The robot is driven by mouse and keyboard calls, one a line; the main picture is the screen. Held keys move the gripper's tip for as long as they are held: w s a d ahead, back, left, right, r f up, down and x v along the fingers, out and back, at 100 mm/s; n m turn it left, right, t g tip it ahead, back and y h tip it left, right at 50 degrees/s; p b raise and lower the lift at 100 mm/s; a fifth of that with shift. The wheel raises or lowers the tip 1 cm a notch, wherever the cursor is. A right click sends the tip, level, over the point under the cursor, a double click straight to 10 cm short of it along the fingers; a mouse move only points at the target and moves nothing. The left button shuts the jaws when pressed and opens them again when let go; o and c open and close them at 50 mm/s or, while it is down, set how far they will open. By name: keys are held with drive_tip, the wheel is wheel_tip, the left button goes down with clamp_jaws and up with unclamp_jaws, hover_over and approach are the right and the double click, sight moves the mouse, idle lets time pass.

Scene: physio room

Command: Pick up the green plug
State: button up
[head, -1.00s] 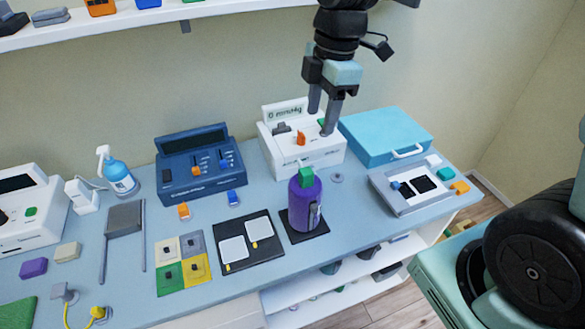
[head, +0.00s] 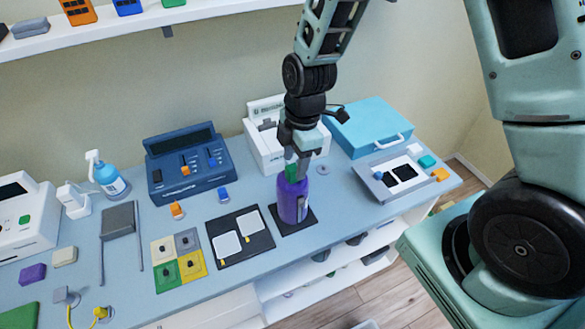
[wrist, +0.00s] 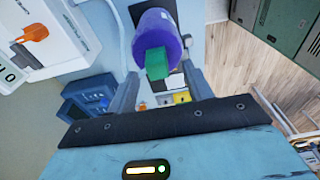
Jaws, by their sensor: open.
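The green plug (head: 291,173) sits in the top of an upright purple bottle (head: 293,203), which stands on a dark square mat (head: 309,215) on the blue table. My gripper (head: 294,163) is open and points down right over the plug. In the wrist view the green plug (wrist: 157,62) shows at the end of the purple bottle (wrist: 158,38), between the two open fingers (wrist: 161,86). Whether a finger touches it I cannot tell. The fingers partly cover the plug in the head view.
A white device (head: 261,149) stands just behind my gripper, with a light blue case (head: 365,125) to its right. A dark blue console (head: 190,168) and a black board with white pads (head: 262,248) lie left of the bottle. A grey panel (head: 378,188) is at right.

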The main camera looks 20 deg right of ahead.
sight(293, 167)
drive_tip(key=shift+w+a+f+p, duration=0.15)
drive_tip(key=shift+f+p, duration=0.15)
drive_tip(key=shift+f, duration=0.6)
drive_tip(key=shift+a+f+p, duration=0.1)
drive_tip(key=shift+f+p, duration=0.2)
drive_tip(key=shift+f, duration=0.55)
drive_tip(key=c, duration=0.9)
drive_tip(key=shift+o, duration=0.2)
drive_tip(key=shift+r, duration=0.1)
